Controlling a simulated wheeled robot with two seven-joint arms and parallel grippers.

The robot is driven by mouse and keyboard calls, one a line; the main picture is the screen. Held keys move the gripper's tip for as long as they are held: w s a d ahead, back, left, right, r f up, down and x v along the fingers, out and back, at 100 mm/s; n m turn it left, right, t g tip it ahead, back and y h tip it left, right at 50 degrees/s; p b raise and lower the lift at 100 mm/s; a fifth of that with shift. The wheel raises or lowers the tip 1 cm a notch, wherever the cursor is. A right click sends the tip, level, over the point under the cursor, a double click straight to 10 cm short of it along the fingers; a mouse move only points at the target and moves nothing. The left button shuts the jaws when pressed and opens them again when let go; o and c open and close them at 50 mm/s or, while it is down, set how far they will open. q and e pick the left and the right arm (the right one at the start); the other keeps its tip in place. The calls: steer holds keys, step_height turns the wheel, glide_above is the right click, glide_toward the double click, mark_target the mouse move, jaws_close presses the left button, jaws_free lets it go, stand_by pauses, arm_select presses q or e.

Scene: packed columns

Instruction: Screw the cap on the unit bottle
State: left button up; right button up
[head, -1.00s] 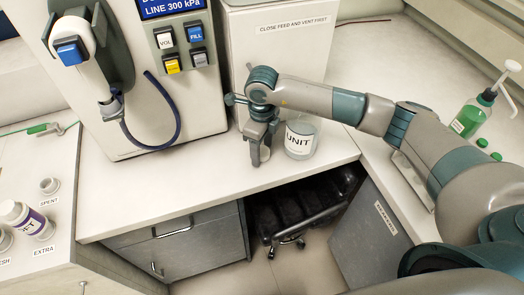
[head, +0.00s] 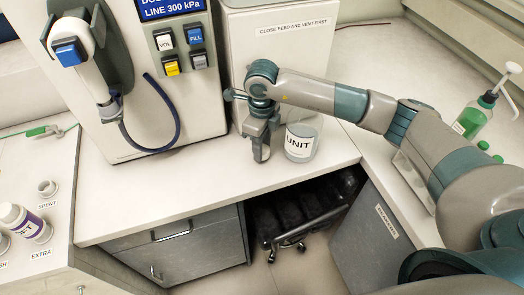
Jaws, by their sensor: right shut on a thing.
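The unit bottle (head: 301,143), clear with a white UNIT label, stands upright on the white counter near its front edge. Its top is partly hidden by my right arm. My right gripper (head: 262,154) points down just left of the bottle, low over the counter. It is shut on a small pale thing that looks like the cap (head: 262,155); the fingers hide most of it. My left gripper is not in view.
A dispenser with coloured buttons (head: 183,50) and a hanging blue hose stands at the back left. A green pump bottle (head: 472,120) stands at the right. A purple-labelled bottle (head: 26,222) is on the left counter. The counter front left of my right gripper is clear.

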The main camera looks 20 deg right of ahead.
step_height(320, 180, up, 16)
steer(key=b, duration=0.4)
steer(key=shift+b, duration=0.4)
